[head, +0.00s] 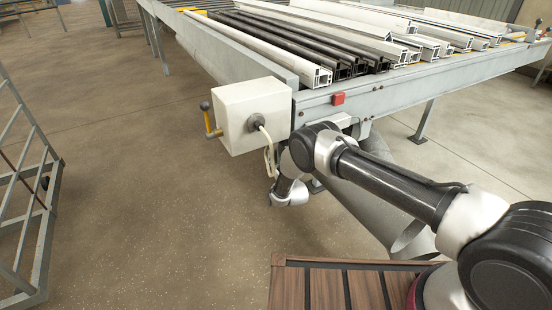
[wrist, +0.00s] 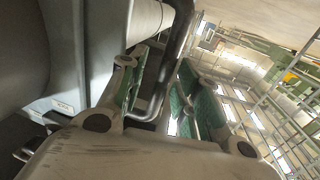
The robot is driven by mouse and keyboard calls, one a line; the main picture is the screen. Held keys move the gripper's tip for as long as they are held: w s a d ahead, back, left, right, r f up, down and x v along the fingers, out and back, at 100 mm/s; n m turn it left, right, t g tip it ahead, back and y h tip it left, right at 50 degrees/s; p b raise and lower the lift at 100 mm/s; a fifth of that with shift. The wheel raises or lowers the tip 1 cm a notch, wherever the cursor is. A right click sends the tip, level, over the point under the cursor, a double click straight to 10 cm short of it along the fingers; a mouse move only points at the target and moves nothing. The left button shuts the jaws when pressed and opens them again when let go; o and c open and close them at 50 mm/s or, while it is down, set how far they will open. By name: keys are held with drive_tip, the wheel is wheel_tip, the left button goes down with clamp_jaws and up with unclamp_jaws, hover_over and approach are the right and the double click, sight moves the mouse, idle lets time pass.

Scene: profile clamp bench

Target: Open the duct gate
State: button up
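A dark grey bent bar (wrist: 179,48) runs down from the top of the wrist view and curves in between my gripper's fingers. It looks like a handle, but I cannot tell whether it belongs to the duct gate. My gripper (wrist: 160,100) is open, with green pads on both fingers and the bar's lower bend in the gap, near the left pad. I cannot tell whether they touch. A pale grey duct (head: 372,212) slants down under the bench in the head view, partly behind my arm. The gate plate is not clearly seen, and my gripper's fingers are hidden in the head view.
The bench (head: 385,100) carries white and dark profiles (head: 300,45). A white box (head: 252,115) with a yellow-tipped lever (head: 211,122) and a cable hangs at its near corner. A red button (head: 338,98) is on its front. A metal rack (head: 28,190) stands left; floor between is clear.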

clamp_jaws()
drive_tip(key=s+a, duration=0.5)
drive_tip(key=a, duration=0.3)
drive_tip(key=s+a, duration=0.6)
drive_tip(key=a, duration=0.3)
drive_tip(key=shift+s, duration=0.3)
drive_tip(key=shift+o, duration=0.6)
unclamp_jaws()
drive_tip(key=v, duration=1.2)
